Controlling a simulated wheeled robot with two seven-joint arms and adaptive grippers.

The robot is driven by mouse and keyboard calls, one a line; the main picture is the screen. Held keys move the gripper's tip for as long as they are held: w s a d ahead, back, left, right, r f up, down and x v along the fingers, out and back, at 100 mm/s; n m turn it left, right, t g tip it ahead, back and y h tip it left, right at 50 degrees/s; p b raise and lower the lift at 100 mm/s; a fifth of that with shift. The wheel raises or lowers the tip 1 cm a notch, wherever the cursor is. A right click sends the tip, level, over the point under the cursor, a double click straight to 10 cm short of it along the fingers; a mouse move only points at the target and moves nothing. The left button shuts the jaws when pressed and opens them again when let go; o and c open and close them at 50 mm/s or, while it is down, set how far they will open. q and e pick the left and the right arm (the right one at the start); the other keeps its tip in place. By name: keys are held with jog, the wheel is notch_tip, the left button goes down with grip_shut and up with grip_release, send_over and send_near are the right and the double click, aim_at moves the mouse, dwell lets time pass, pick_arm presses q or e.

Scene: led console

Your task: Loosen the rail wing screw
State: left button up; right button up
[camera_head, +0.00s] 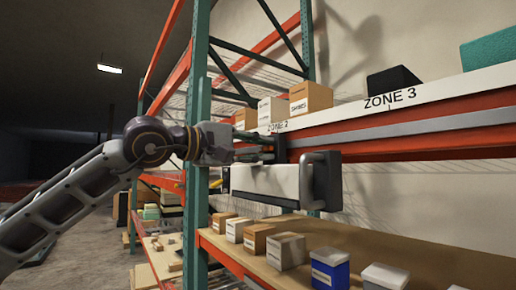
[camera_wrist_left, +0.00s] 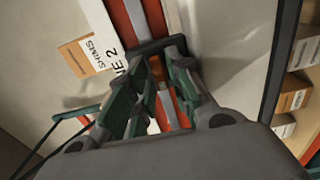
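My left gripper (camera_head: 262,148) reaches in from the left to a dark bracket (camera_head: 287,148) on the grey rail (camera_head: 400,127). Its two green-padded fingers are apart, with a gap between them. In the left wrist view the fingers (camera_wrist_left: 161,85) straddle the rail strip, close to the dark bracket (camera_wrist_left: 158,46). I cannot make out the wing screw; the fingers or the bracket may hide it. My right gripper is not in view.
A green rack upright (camera_head: 196,90) stands close behind my left wrist. Cartons stand on the upper shelf, including a SHIMS box (camera_head: 311,98). A lower shelf holds several small boxes (camera_head: 286,250) and a blue container (camera_head: 330,270). Open floor lies at the left.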

pick_arm(q)
grip_shut()
jog(key=shift+f, duration=0.1)
